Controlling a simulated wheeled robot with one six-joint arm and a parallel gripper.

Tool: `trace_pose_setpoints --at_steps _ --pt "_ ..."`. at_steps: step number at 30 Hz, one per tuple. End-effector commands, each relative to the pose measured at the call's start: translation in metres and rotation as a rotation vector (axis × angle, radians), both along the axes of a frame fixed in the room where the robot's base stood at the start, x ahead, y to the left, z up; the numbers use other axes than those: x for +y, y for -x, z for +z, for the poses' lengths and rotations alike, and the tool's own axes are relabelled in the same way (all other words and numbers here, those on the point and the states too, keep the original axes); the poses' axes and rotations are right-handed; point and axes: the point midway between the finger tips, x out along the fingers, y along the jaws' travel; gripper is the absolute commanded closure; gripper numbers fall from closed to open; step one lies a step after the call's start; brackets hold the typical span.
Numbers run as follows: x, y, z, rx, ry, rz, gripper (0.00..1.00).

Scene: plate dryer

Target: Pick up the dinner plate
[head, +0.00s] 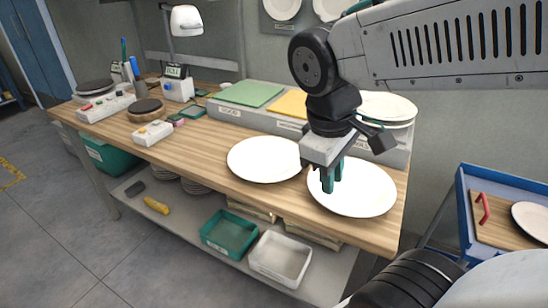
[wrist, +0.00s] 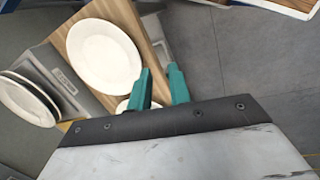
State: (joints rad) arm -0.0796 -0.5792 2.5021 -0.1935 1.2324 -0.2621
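Two round white plates lie flat and apart on the wooden workbench. In the head view the left plate (head: 262,160) is near the bench's middle and the right plate (head: 362,192) is near its right end. My gripper (head: 332,178) points down, its green fingers in front of the right plate's left part and hiding some of it. In the wrist view a whole plate (wrist: 104,57) lies beyond the fingers, and a sliver of another shows beside them. My gripper (wrist: 160,88) has its fingers apart with nothing held. Its height above the plates is hard to tell.
A grey shelf unit with a green mat (head: 249,93) and a stack of plates (head: 387,105) runs along the bench's back. Button boxes (head: 106,107) and a lamp (head: 187,22) stand at left. A blue cart (head: 462,205) with another plate (head: 533,222) is at right.

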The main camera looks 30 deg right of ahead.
Motion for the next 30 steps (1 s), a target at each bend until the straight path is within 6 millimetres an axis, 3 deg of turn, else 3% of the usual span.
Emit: trace_pose_setpoints --at_steps 7,14,20,24,30 --pt "-0.009 -0.071 -0.021 0.309 0.283 0.667 0.8" --pt "0.007 -0.147 -0.05 0.659 0.51 1.279 0.8" --pt "0.044 -0.212 -0.09 1.03 0.691 1.786 0.8" --pt "0.078 -0.248 -0.123 1.305 0.801 2.08 0.8" --pt "0.117 -0.275 -0.16 1.603 0.904 2.326 0.8"
